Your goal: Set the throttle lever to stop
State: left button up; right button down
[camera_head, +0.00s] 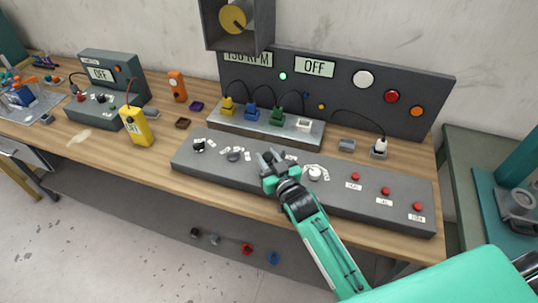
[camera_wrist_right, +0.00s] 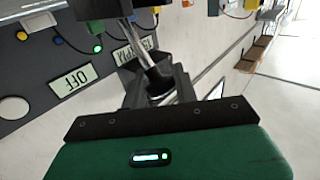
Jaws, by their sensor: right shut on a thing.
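A long grey control console (camera_head: 235,175) lies along the front of the wooden bench, with knobs, a lever area and labels on top. My right gripper (camera_head: 270,158) reaches over the middle of the console and hides what is under it. In the right wrist view my right gripper (camera_wrist_right: 155,85) is shut on a dark knob (camera_wrist_right: 159,78) with a shiny metal shaft (camera_wrist_right: 132,42). This looks like the throttle lever. Its position marks are hidden in the head view. My left gripper is not in view.
A white knob (camera_head: 315,174) and red buttons (camera_head: 385,191) sit right of the gripper; dark knobs (camera_head: 199,144) sit left. Behind stands a plug tray (camera_head: 260,133) and a dark panel (camera_head: 340,93) with an OFF display (camera_head: 314,67). A yellow meter (camera_head: 137,127) stands left.

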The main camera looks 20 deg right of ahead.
jog(key=shift+a+f, duration=0.1)
jog(key=shift+f, duration=0.1)
jog(key=c, duration=1.1)
grip_release()
jog(key=shift+r, duration=0.1)
jog(key=shift+s, duration=0.4)
jog(key=shift+s+d+b, duration=0.45)
jog(key=shift+s+b, duration=0.2)
jog(key=shift+s, duration=1.5)
jog(key=shift+s+d+b, duration=0.4)
jog(key=shift+s+b, duration=0.25)
jog(key=shift+s, duration=1.45)
jog(key=shift+s+d+b, duration=0.45)
jog(key=shift+s+b, duration=0.2)
jog(key=shift+s, duration=1.5)
